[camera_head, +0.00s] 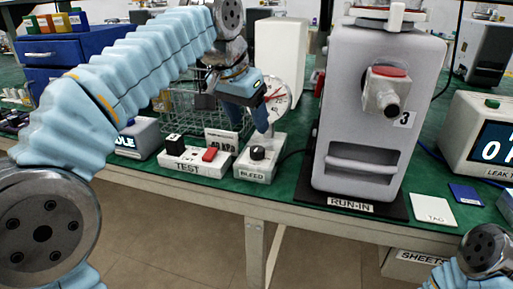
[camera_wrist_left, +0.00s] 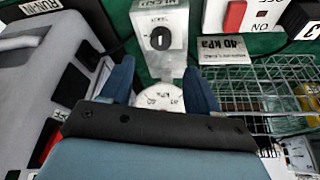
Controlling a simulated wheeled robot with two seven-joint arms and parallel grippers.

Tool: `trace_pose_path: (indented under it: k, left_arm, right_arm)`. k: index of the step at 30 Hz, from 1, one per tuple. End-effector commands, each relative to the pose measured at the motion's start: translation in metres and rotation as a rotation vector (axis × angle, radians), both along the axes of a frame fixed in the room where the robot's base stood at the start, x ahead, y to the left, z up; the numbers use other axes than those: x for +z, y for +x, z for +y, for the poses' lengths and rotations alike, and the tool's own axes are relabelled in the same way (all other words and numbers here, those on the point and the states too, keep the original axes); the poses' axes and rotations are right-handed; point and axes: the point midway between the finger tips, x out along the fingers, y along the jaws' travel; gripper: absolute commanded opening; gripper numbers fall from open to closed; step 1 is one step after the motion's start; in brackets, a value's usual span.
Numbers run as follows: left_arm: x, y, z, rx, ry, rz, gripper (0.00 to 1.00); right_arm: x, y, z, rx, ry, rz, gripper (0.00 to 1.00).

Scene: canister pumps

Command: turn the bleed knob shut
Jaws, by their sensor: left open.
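The black bleed knob (camera_head: 257,153) sits on top of a small light-grey box (camera_head: 255,175) labelled BLEED, near the bench's front edge. In the left wrist view the knob (camera_wrist_left: 161,38) shows at the top centre, with a pale mark on it. My left gripper (camera_head: 252,104) is above the box and apart from the knob. Its two blue fingers (camera_wrist_left: 160,86) are spread with nothing held between them. A round dial gauge (camera_head: 278,95) stands behind the knob; in the wrist view its face (camera_wrist_left: 160,98) appears between the fingers, partly hidden. My right gripper is out of view.
The TEST switch box (camera_head: 196,160), with a red switch, is left of the bleed box. A 40 kPa card (camera_head: 221,142) and a wire basket (camera_head: 200,120) stand behind. The large grey RUN-IN pump (camera_head: 345,120) rises to the right.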

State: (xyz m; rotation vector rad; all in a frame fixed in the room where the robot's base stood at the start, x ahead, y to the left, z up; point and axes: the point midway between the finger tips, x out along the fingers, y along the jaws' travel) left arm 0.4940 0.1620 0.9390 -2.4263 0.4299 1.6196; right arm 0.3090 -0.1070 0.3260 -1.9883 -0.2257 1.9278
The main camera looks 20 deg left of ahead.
Motion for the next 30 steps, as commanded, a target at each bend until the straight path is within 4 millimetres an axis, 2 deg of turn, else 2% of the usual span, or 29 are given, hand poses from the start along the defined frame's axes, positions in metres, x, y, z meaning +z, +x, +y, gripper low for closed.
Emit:
trace_pose_path:
  k: [1, 3, 10, 15, 24, 30]
  left_arm:
    - [-0.015, 0.004, -0.002, 0.0, 0.001, 0.004, 0.61]
    - [-0.03, 0.01, -0.004, 0.001, 0.003, 0.003, 0.61]
    - [-0.067, 0.025, -0.009, 0.001, 0.003, 0.003, 0.61]
    - [-0.079, 0.03, -0.011, 0.001, 0.001, 0.002, 0.61]
    - [-0.08, 0.031, -0.011, 0.001, 0.001, 0.001, 0.61]
    - [-0.08, 0.031, -0.011, 0.001, 0.001, 0.001, 0.3]
  right_arm:
    - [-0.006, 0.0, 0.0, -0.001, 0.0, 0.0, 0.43]
    - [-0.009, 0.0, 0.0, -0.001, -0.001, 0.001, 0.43]
    - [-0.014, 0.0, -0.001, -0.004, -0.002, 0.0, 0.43]
    - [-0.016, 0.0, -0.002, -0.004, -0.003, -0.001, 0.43]
    - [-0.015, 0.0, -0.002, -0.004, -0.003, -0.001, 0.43]
    - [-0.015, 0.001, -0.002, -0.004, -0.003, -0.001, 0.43]
